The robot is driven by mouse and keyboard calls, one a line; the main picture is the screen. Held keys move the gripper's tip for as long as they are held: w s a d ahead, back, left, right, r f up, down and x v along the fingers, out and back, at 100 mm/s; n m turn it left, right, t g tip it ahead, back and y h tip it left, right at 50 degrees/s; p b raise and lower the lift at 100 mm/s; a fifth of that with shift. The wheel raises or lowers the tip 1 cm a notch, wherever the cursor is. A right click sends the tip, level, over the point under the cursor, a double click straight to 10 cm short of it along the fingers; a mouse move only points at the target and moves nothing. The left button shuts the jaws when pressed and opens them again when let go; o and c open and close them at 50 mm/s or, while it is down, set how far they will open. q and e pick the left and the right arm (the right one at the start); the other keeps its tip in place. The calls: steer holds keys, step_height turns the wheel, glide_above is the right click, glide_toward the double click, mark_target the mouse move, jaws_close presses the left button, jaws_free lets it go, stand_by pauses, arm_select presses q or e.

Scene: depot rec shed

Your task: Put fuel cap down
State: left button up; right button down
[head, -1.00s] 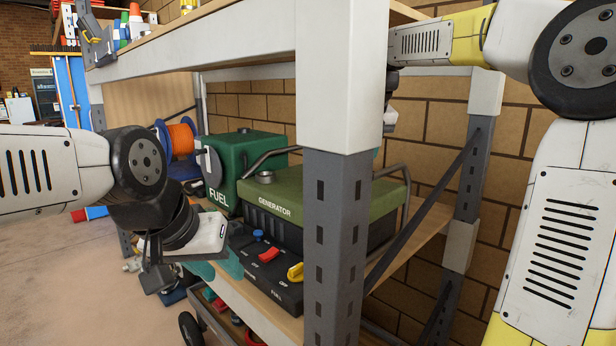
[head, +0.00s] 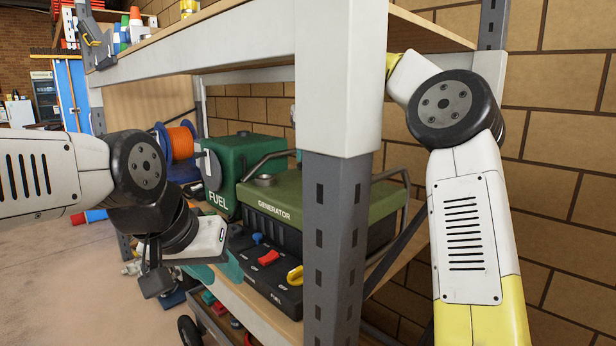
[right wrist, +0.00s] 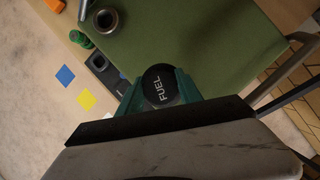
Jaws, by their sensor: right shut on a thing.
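The black fuel cap (right wrist: 161,86), lettered FUEL, sits between the green fingers of my right gripper (right wrist: 160,90), which is shut on it. In the right wrist view the cap is over the generator's green top (right wrist: 200,45); I cannot tell its height above it. The round grey filler neck (right wrist: 106,19) is apart from the cap, toward the upper left. In the head view the generator (head: 345,200) stands on the shelf with the filler neck (head: 265,180) on top. My right gripper is hidden there. My left gripper (head: 228,268) is near the generator's front; its jaw opening is unclear.
A grey shelf post (head: 336,220) stands in front of the generator and blocks part of the view. A green fuel can (head: 250,165) and an orange cable reel (head: 181,142) stand behind it. The generator's tube frame (right wrist: 290,70) borders its top. A brick wall (head: 560,130) is at the right.

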steer(key=shift+s+x, duration=0.1)
steer(key=shift+x, duration=0.7)
steer(key=shift+s+x, duration=0.15)
steer(key=shift+x, duration=0.65)
steer(key=shift+a+f, duration=0.2)
steer(key=shift+f, duration=1.85)
steer(key=shift+f, duration=0.1)
steer(key=c, duration=0.8)
jaws_free()
steer(key=shift+v, duration=3.9)
